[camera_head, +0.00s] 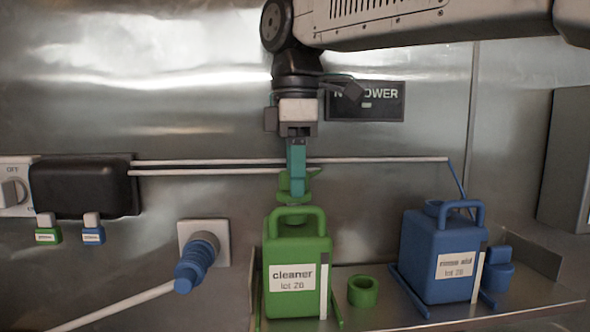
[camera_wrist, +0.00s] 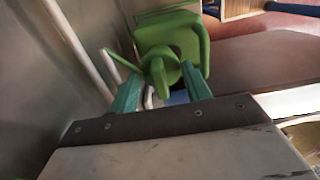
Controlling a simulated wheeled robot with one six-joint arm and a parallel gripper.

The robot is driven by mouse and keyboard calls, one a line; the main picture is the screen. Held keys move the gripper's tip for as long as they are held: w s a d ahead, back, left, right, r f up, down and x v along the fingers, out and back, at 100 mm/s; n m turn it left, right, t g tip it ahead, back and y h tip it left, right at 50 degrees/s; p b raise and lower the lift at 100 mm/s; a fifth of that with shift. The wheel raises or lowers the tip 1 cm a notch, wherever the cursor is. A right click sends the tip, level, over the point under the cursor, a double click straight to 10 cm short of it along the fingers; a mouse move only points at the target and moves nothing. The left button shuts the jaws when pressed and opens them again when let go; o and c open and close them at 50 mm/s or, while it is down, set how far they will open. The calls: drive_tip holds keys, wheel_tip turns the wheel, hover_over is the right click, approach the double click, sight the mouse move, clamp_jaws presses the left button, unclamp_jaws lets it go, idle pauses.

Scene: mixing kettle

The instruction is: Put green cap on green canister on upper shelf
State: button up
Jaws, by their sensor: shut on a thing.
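The green canister (camera_head: 297,250), labelled "cleaner", stands upright on the metal shelf, with its loop handle on top. In the wrist view the cap (camera_wrist: 160,72) shows between the fingertips (camera_wrist: 160,88), in front of the canister (camera_wrist: 172,38). The cap covers the neck opening there.
A green ring (camera_head: 362,292) sits on the shelf (camera_head: 395,315) right of the canister. A blue canister (camera_head: 440,255) and a blue fitting (camera_head: 498,272) stand further right. A blue plug (camera_head: 197,262) projects from the wall at left. White pipes (camera_head: 220,163) run behind my gripper.

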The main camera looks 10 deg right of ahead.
drive_tip(key=shift+f, duration=0.65)
drive_tip(key=shift+f, duration=0.15)
drive_tip(key=o, duration=1.4)
drive_tip(key=shift+r, duration=3.5)
